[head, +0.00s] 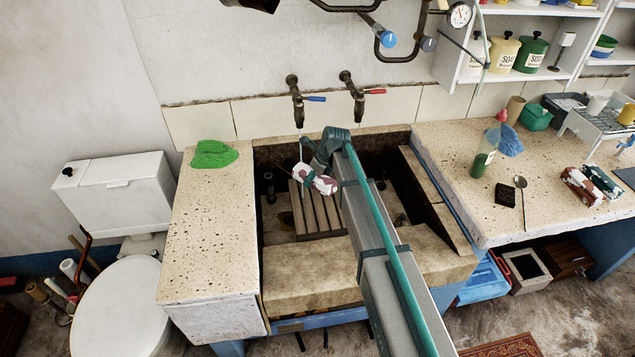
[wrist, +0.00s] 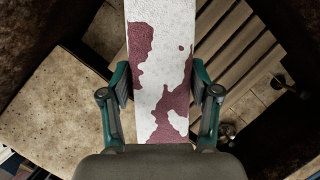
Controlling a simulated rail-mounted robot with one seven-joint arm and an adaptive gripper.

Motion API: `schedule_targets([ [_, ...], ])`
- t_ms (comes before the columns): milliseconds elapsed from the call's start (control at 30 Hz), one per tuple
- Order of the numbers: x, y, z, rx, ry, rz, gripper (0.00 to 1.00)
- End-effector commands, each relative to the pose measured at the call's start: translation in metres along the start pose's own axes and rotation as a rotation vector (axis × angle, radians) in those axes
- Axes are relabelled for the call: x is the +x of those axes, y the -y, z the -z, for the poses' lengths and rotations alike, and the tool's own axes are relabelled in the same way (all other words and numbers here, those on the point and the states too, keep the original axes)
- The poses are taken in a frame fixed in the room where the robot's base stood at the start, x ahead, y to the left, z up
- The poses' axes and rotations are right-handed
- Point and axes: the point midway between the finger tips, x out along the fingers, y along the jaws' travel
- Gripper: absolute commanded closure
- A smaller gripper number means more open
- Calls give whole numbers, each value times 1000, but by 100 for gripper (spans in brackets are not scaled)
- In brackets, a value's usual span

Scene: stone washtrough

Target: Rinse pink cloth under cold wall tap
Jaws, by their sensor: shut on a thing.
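My gripper (wrist: 162,88) is shut on a long white cloth with dark pink patches (wrist: 163,50), its fingers on both sides. In the head view this patched cloth (head: 322,184) looks bunched, above the slatted rack in the trough. No plain pink cloth shows. The cold wall tap (head: 298,99) has a blue lever and sits left of a red-levered tap (head: 356,96). A thin pale streak like running water (head: 301,145) drops from the blue-levered tap to the cloth's left end. Whether it wets the cloth I cannot tell.
The stone trough (head: 350,256) has a slatted wooden rack (head: 318,218) inside. A green cloth (head: 212,154) lies on the left ledge. The right counter (head: 460,180) holds a bottle (head: 483,160), a blue cloth (head: 507,141) and patterned pieces (head: 583,188). Pipes run above the taps.

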Motion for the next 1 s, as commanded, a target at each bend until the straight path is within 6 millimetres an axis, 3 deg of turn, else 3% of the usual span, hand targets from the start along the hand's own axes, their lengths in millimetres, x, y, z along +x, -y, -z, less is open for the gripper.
schedule_targets([
  [700,33,26,-51,0,1,0,80],
  [1000,40,30,-58,0,1,0,80],
])
